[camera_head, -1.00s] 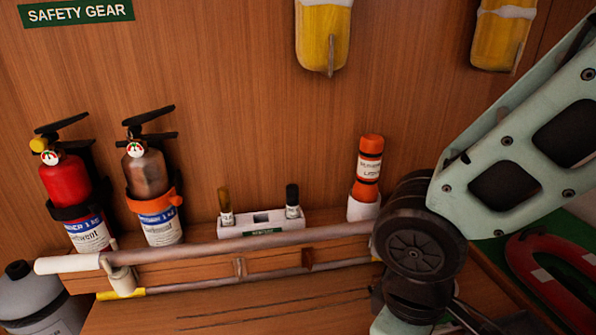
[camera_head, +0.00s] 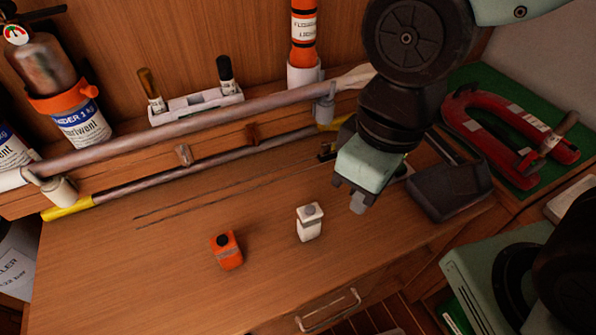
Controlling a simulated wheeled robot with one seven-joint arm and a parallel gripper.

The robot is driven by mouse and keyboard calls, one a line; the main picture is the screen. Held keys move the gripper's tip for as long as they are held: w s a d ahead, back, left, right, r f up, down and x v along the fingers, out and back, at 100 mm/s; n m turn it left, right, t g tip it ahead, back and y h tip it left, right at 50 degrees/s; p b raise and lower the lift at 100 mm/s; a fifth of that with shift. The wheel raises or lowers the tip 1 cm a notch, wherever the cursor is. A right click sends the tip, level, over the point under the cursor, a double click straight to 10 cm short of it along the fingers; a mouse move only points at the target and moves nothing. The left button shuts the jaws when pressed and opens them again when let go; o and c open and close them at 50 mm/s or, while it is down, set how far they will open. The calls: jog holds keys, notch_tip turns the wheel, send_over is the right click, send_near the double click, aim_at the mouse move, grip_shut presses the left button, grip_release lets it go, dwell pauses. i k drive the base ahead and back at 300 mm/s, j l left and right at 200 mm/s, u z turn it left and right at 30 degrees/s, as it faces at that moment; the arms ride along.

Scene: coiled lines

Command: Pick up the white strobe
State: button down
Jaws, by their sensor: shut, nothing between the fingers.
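The white strobe (camera_head: 309,222) is a small white block with a grey round top, standing upright on the wooden bench top near its front. My gripper (camera_head: 357,203) hangs from the arm just right of the strobe and a little behind it in the picture. Its fingers are shut and empty, apart from the strobe. The fingertips are small and partly hidden by the gripper body.
An orange strobe-like block (camera_head: 228,251) stands left of the white one. A dark grey box (camera_head: 448,187) lies to the right, beside a red horseshoe-shaped item (camera_head: 492,135) on green. Long poles (camera_head: 215,122) run along the back. A drawer handle (camera_head: 328,310) is in front.

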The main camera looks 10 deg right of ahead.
aim_at(309, 227)
jog(key=k, duration=0.4)
jog(key=k+z, duration=0.1)
jog(key=z, duration=0.3)
jog(key=k+z, duration=0.1)
jog(key=z, duration=0.25)
jog(key=k+z, duration=0.1)
jog(key=z, duration=0.3)
jog(key=k+j+z, duration=0.1)
jog(key=k, duration=0.3)
jog(key=k+j+z, duration=0.1)
jog(key=k, duration=0.3)
